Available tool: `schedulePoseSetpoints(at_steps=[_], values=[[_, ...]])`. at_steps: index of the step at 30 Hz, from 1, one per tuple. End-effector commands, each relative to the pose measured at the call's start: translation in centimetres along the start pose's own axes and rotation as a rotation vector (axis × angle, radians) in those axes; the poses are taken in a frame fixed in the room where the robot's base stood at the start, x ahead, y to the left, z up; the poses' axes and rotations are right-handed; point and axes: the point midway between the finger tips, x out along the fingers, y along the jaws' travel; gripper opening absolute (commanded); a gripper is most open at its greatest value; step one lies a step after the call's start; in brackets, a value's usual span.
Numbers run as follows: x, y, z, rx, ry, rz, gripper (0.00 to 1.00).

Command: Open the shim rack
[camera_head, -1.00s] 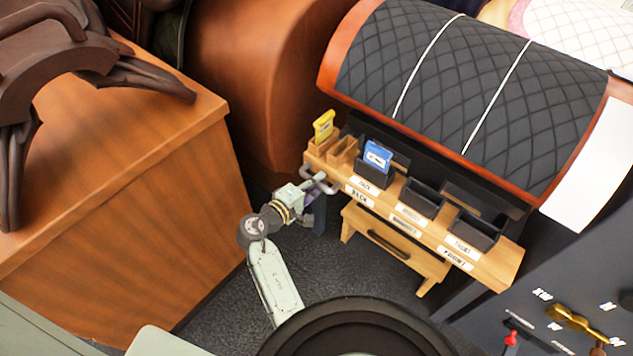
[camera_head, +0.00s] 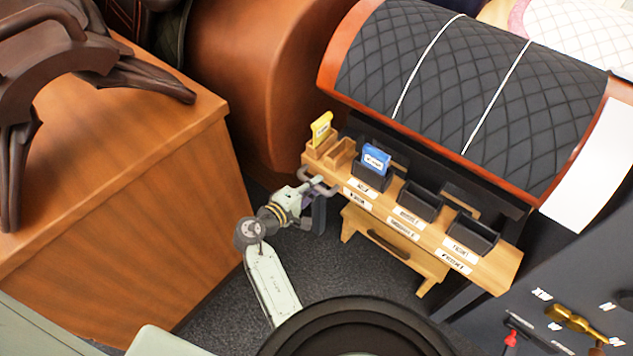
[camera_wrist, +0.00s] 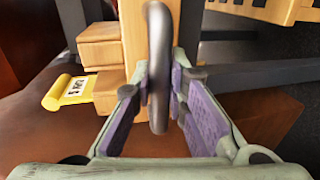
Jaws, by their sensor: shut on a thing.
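The shim rack (camera_head: 405,228) is a long light-wood shelf with labels and black bins, below the quilted saddle panel. A grey bar handle (camera_head: 318,180) sticks out at its left end. My gripper (camera_head: 314,191) is at this handle. In the wrist view the handle (camera_wrist: 158,40) stands between the purple finger pads of my gripper (camera_wrist: 159,80), which is shut on it. A blue card (camera_head: 376,158) stands in the left black bin, and a yellow card (camera_head: 321,128) stands at the rack's left end. The yellow card also shows in the wrist view (camera_wrist: 72,92).
A small wooden stand with a drawer (camera_head: 393,250) is below the rack. A large wooden block (camera_head: 120,190) stands left of my arm, with dark floor between. The quilted panel (camera_head: 450,90) overhangs the rack. A dark tool panel (camera_head: 570,290) is at lower right.

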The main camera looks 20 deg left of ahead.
Motion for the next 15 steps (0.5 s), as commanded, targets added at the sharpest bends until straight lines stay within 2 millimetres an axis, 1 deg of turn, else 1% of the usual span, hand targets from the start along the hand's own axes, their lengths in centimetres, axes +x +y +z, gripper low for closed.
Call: schedulePoseSetpoints(at_steps=[3,15], values=[[-2.1,-0.5,0.0,-0.004,0.003,-0.002,0.0],[-9.1,-1.9,-0.1,-0.003,0.004,-0.002,0.0]])
